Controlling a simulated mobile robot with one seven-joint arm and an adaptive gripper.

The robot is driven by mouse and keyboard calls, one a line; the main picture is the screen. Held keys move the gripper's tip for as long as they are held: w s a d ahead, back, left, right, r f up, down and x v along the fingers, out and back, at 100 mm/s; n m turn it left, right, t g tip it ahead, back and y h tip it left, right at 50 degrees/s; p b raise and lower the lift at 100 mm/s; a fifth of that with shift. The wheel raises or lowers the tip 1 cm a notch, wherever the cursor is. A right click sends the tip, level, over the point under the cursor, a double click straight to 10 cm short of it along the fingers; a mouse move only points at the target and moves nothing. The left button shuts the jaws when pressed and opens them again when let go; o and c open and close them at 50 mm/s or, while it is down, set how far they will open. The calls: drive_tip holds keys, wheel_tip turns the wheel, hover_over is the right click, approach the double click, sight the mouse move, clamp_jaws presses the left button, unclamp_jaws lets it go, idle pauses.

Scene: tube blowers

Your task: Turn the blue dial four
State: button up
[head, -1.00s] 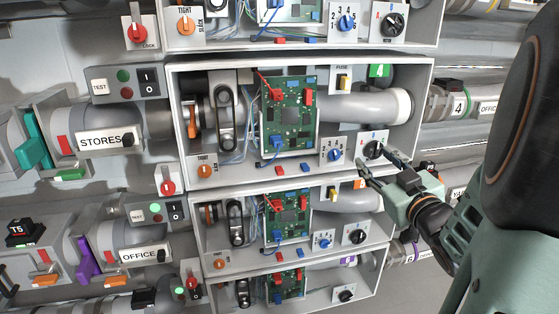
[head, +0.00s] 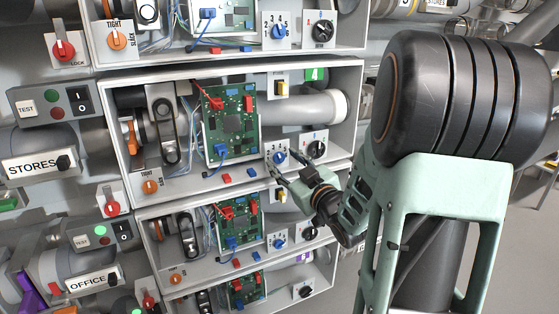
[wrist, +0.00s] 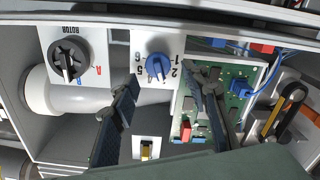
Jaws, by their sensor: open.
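The blue dial (head: 279,157) sits on a white numbered plate at the lower right of the middle open box, which bears a green tag 4 (head: 316,73). In the wrist view the blue dial (wrist: 158,66) appears upside down, with numbers around it; I cannot tell which number it points to. My gripper (head: 284,164) is open in front of this plate. In the wrist view the gripper (wrist: 162,80) has one dark finger on each side of the dial, apart from it, with nothing held.
A black rotor dial (wrist: 68,60) is left of the blue dial in the wrist view. A green circuit board (wrist: 235,100) and a yellow fuse switch (wrist: 147,148) are close by. Similar boxes with blue dials (head: 278,240) stand above and below.

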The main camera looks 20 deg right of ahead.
drive_tip(key=shift+w, duration=1)
clamp_jaws()
drive_tip(key=shift+r, duration=0.1)
drive_tip(key=m+p, duration=0.1)
drive_tip(key=m, duration=0.2)
drive_tip(key=shift+d+r+p, duration=0.1)
drive_tip(key=shift+p, duration=0.25)
drive_tip(key=m+p, duration=0.1)
drive_tip(key=m, duration=0.1)
drive_tip(key=m+p, duration=0.1)
drive_tip(key=m, duration=0.1)
drive_tip(key=shift+d+m, duration=0.2)
drive_tip(key=shift+m, duration=0.1)
